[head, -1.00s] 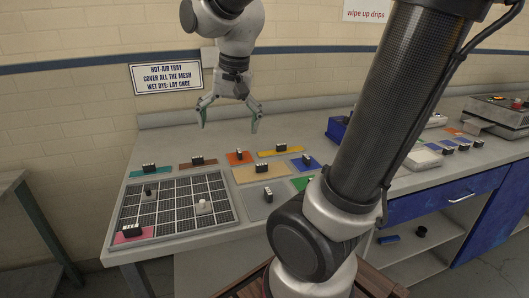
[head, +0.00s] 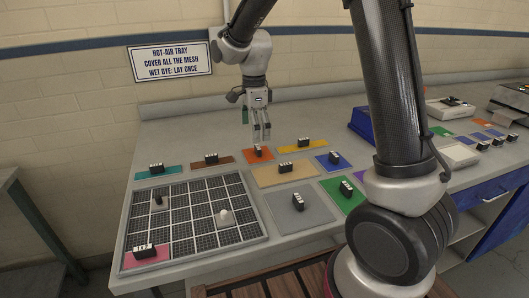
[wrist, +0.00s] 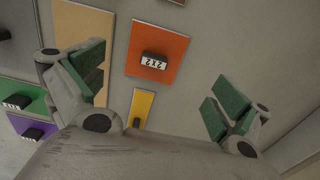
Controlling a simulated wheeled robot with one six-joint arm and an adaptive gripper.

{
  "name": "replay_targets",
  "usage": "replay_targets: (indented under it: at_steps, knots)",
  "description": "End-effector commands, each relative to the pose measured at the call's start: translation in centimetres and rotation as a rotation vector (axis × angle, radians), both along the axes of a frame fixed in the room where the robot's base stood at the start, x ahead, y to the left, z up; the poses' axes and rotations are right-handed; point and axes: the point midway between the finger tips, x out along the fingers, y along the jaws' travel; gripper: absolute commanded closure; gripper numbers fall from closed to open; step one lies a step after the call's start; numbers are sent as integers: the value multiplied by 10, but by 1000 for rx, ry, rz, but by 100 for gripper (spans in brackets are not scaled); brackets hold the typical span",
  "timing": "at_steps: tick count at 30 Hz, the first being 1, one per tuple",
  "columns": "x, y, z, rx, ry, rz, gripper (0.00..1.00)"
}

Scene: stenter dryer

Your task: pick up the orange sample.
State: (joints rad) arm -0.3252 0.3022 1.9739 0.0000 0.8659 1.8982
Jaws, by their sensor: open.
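The orange sample (head: 267,156) is a small flat rectangle with a black block on top. It lies in the back row on the grey table, between the brown and yellow samples. My gripper (head: 262,138) hangs pointing down above the orange sample. In the wrist view its green-padded fingers (wrist: 155,92) are spread wide with nothing between them. The block appears between the two fingers, slightly above their line in the picture.
The yellow sample (head: 310,144), brown sample (head: 224,163) and tan sample (head: 270,178) lie close around it. A black mesh tray (head: 190,256) holds a pink sample (head: 150,259) at front left. A blue bin (head: 361,121) stands to the right.

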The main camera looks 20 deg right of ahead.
Motion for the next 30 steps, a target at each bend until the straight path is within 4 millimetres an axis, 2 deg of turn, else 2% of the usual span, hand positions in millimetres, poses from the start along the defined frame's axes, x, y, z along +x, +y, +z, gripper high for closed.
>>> replay_targets:
  at_steps: [12,21,30]
  knots:
    - [-7,-6,-58,1,0,1,0]
    - [-7,-6,-62,1,-2,2,2]
    - [-7,-6,-62,1,-3,2,56]
